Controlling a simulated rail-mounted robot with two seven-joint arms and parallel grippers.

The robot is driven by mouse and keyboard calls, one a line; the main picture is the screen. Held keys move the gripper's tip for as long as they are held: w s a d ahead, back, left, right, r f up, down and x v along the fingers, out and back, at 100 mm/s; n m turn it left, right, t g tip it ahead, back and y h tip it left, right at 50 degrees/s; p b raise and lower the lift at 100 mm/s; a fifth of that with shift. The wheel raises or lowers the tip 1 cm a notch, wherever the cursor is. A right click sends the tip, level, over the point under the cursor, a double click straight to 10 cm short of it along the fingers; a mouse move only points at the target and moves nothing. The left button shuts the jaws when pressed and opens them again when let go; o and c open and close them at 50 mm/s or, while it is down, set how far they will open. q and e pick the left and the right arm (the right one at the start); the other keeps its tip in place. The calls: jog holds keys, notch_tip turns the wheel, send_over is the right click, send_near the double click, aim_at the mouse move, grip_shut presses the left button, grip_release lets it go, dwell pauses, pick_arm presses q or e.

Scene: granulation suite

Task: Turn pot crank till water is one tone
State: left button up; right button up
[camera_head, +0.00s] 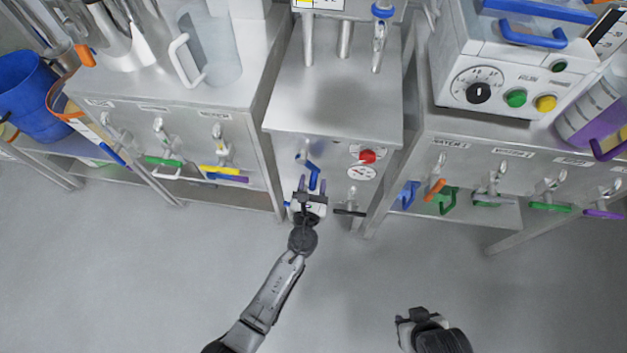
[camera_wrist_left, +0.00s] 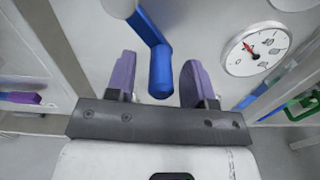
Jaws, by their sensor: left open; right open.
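A blue crank handle (camera_head: 313,174) sticks out from the front of the middle steel cabinet (camera_head: 335,110). My left gripper (camera_head: 311,186) is at its lower end. In the left wrist view the blue handle (camera_wrist_left: 160,68) hangs between the two purple fingers of my left gripper (camera_wrist_left: 158,80), which are apart, with gaps on both sides. My right gripper (camera_head: 411,316) is open and empty, low over the floor at the bottom right, far from the crank. No pot interior or water shows clearly.
A red knob (camera_head: 367,156) and a round gauge (camera_head: 361,173) are right of the crank; the gauge also shows in the left wrist view (camera_wrist_left: 256,48). A dark-handled tap (camera_head: 350,211) is below. Side benches carry coloured taps. The floor (camera_head: 150,270) in front is clear.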

pick_arm(q)
jog(key=shift+w+d, duration=0.1)
jog(key=shift+w, duration=0.6)
jog(key=shift+c, duration=0.2)
grip_shut()
